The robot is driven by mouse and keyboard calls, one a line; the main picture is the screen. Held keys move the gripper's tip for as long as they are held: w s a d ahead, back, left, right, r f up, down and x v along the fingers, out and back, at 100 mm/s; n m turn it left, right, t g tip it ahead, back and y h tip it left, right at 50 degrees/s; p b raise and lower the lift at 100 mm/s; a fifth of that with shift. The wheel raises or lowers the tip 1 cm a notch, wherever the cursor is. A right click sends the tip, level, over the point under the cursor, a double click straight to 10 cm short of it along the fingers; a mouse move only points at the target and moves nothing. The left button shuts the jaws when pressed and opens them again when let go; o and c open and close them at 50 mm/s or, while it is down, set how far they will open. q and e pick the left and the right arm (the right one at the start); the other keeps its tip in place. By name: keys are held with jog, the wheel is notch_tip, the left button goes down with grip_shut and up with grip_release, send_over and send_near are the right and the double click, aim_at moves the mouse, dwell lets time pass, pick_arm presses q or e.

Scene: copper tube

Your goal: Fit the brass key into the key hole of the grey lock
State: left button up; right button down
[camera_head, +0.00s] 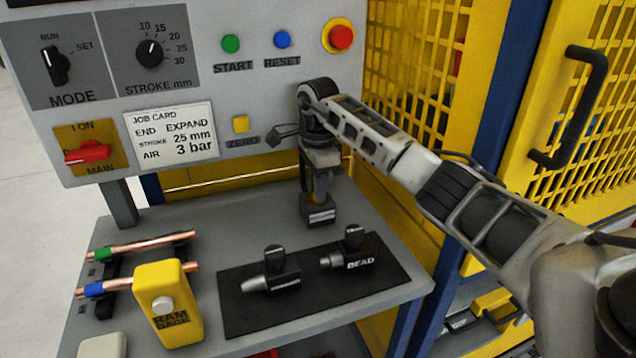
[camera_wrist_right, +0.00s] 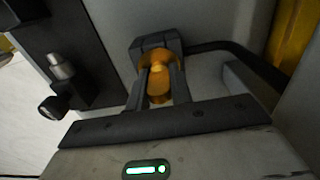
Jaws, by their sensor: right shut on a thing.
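My right gripper (camera_head: 318,195) points down over the back of the grey table, to the right of the control panel's lower edge. In the right wrist view its fingers (camera_wrist_right: 161,88) are shut on a brass-coloured piece (camera_wrist_right: 159,97), which I take for the key. The fingers hide much of its shape. A dark grey block (camera_wrist_right: 150,43) surrounds the fingertip end, and a block also shows there in the head view (camera_head: 319,214). I cannot tell whether it is the lock or part of the gripper. No key hole is discernible. My left gripper is not in view.
A black mat (camera_head: 235,318) bears two dark tools, one marked BEAD (camera_head: 355,262). The control panel (camera_head: 220,90) rises behind; a yellow mesh guard (camera_head: 560,110) stands at the right.

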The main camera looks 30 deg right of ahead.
jog(key=c, duration=1.3)
grip_release()
jog(key=shift+r, duration=0.15)
jog(key=shift+o, duration=0.2)
notch_tip(320, 180, up, 12)
jog(key=shift+r+b, duration=0.1)
jog(key=shift+b, duration=0.55)
jog(key=shift+s, duration=0.1)
